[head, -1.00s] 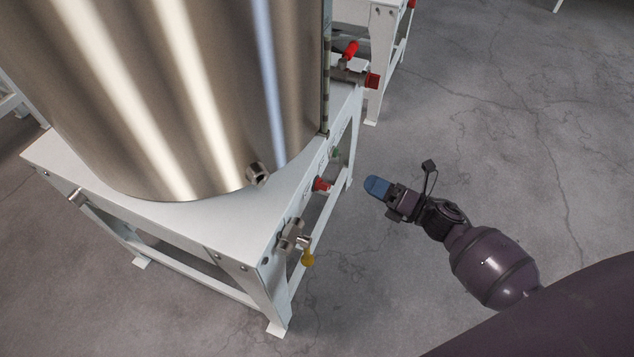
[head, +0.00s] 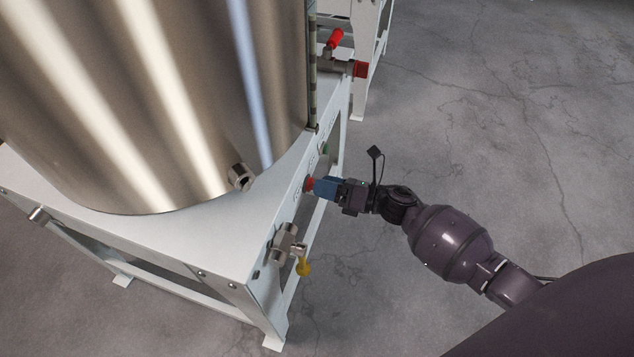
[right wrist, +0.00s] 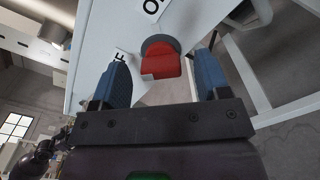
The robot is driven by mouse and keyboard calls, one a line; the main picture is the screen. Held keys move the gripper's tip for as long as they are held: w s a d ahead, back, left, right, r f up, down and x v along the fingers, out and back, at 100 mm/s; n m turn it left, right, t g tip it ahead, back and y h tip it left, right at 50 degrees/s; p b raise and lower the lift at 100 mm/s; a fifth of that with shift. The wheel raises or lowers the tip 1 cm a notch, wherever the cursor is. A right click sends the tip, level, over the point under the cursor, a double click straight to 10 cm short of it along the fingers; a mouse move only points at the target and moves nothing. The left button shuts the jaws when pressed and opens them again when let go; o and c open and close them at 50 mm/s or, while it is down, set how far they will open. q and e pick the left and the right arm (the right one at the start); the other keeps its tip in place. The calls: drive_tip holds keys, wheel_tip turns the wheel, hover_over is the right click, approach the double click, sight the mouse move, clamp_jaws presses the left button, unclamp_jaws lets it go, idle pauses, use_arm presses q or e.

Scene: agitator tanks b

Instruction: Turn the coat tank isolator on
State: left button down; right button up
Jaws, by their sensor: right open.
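The isolator is a red knob on a grey round base on the white stand's side panel. It shows between my fingers in the right wrist view (right wrist: 160,62), beside partly visible black label letters. In the head view the red knob (head: 309,184) shows at the tips of my right gripper (head: 318,187). The gripper is open, with one blue finger (right wrist: 114,84) on each side of the knob; I cannot tell whether they touch it. The steel tank (head: 150,90) stands on the white stand (head: 225,245). My left gripper is not in view.
A metal valve with a yellow handle (head: 304,267) sticks out of the panel nearer to me. A green button (head: 325,149) is farther along the panel. A red-handled valve (head: 334,40) is beyond the tank. The grey floor (head: 500,130) on the right is clear.

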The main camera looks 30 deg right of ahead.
drive_tip(key=shift+x, duration=1.15)
drive_tip(key=shift+c, duration=0.3)
drive_tip(key=c, duration=0.9)
drive_tip(key=shift+o, duration=0.2)
